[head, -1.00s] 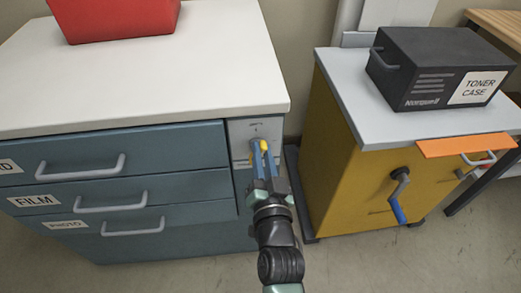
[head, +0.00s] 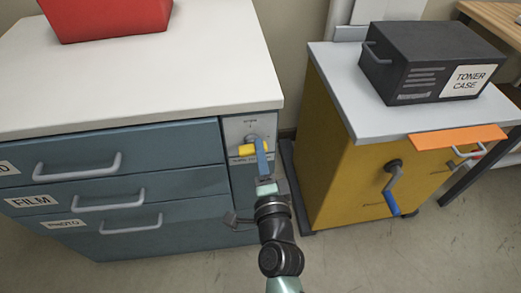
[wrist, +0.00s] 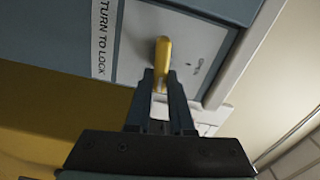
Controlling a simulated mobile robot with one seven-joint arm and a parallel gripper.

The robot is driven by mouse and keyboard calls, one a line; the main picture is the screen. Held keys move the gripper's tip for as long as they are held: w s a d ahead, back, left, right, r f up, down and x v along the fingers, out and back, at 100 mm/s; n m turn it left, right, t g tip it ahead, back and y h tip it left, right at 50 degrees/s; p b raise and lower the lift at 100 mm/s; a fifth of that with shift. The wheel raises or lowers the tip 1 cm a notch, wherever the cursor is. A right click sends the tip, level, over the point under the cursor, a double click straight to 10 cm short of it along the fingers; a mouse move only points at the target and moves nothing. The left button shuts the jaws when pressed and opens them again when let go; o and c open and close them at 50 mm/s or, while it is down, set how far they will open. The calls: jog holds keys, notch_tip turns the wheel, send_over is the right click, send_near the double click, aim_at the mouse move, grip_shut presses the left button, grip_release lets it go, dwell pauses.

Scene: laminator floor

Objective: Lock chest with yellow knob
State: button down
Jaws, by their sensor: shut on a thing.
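The yellow knob (head: 246,149) sits on a light grey lock plate (head: 240,128) at the upper right of the chest's front. In the head view the knob lies sideways. My gripper (head: 262,152) is shut on the knob; in the wrist view the knob (wrist: 163,58) stands between the fingertips (wrist: 161,82). The plate reads "TURN TO LOCK" along one edge and "OPEN" near a small mark. The chest (head: 120,195) is blue-grey with a white top and several labelled drawers, including FILM and PHOTO. The fingers hide part of the knob.
A red bin (head: 108,18) stands on the chest top. To the right is a yellow cabinet (head: 340,160) with a blue-handled crank (head: 391,190), an orange flap (head: 456,140) and a black toner case (head: 425,65) on top. A narrow gap separates chest and cabinet.

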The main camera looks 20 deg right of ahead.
jog(key=shift+f+m, duration=0.2)
jog(key=shift+m, duration=0.8)
jog(key=c, duration=0.8)
grip_release()
jog(key=b+v, duration=0.1)
jog(key=v, duration=1.2)
